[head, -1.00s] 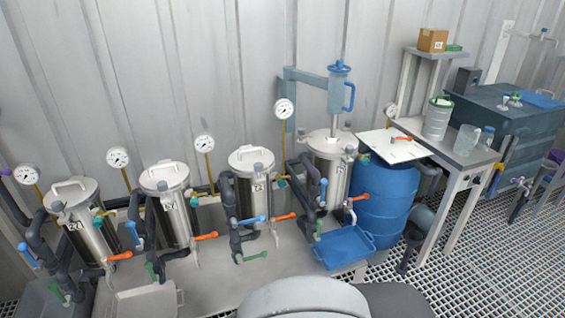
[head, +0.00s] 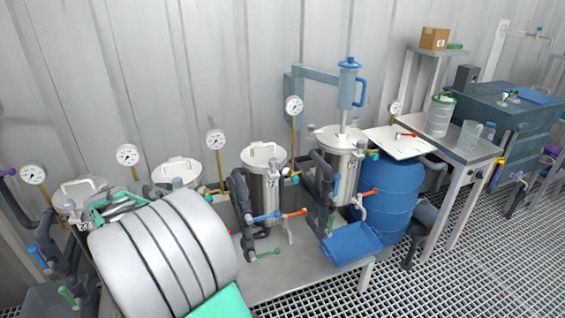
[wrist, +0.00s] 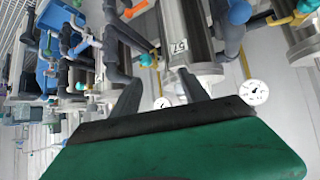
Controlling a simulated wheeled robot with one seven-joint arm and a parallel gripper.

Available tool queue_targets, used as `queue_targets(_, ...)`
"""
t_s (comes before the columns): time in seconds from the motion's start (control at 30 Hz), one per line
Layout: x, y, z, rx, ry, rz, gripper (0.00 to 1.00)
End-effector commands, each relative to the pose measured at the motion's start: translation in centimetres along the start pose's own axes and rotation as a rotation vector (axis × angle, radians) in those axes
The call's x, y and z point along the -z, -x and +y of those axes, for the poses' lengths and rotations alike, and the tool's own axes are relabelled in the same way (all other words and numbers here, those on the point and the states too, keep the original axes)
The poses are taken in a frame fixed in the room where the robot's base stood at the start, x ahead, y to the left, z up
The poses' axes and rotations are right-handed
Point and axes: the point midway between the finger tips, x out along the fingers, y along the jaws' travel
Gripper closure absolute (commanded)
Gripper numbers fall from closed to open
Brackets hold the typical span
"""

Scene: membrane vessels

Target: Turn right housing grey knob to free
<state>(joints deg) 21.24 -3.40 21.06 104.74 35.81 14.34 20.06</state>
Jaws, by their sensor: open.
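The right housing (head: 340,165) is a steel vessel at the right end of the row in the head view, with a blue-handled device above its lid. In the head view my arm hides most of my gripper, at the left, well away from the right housing.
Other vessels (head: 264,180) stand along the wall with gauges (head: 216,139), dark pipes and coloured valve handles. A blue tray (head: 350,243) lies before the right housing, and a blue barrel (head: 388,195) stands beside it. A side table (head: 455,148) stands farther right. Grating floor is open at the front right.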

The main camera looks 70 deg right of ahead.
Motion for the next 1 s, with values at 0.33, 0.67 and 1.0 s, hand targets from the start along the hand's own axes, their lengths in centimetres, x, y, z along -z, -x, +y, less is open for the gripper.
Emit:
queue_targets(0.33, 9.3, -13.7, 22.9, -0.568, -0.26, 0.623, 0.48)
queue_targets(0.67, 12.1, -16.6, 26.3, -0.582, -0.26, 0.646, 0.48)
queue_targets(1.0, 13.5, -18.6, 27.7, -0.577, -0.258, 0.645, 0.48)
